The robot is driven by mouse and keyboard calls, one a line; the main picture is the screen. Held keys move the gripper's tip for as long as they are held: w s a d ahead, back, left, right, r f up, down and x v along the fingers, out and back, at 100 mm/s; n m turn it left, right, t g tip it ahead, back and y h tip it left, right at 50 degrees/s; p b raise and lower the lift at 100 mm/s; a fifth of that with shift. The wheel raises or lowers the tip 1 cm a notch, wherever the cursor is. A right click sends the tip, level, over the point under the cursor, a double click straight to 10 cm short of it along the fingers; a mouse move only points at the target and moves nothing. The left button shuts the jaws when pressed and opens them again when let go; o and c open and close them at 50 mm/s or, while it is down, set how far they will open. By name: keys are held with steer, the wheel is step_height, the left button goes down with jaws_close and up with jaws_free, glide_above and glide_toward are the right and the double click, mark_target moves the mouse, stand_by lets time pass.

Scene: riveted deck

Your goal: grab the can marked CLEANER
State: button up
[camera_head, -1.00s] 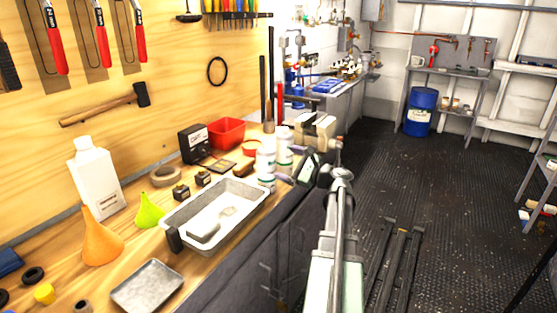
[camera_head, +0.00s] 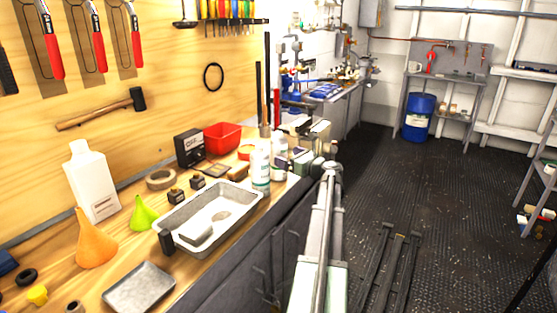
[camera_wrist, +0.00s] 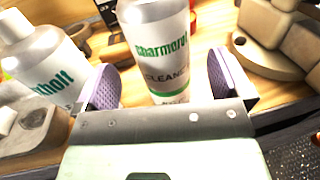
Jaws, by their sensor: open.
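The can marked CLEANER (camera_wrist: 162,52) is white with green lettering and stands upright in the middle of the wrist view. It is between the two purple-padded fingers of my open gripper (camera_wrist: 165,82), with a visible gap on each side. Its top is cut off. A second white bottle-like can (camera_wrist: 48,62) with green lettering stands just left of the left finger, its label partly hidden.
A grey tray (camera_head: 171,226) stands left of the cans. A red bin (camera_head: 222,136) and a dark box (camera_head: 190,146) are behind them. A beige, bulky object (camera_wrist: 268,22) sits close beyond the right finger. The floor to the right is mostly open.

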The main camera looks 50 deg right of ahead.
steer(key=w, duration=0.5)
steer(key=shift+d, duration=0.3)
steer(key=c, duration=1.2)
step_height(320, 180, up, 20)
steer(key=p, duration=2)
glide_above(279, 152)
steer(key=w+d, duration=0.2)
steer(key=d, duration=0.1)
steer(key=shift+a, duration=0.25)
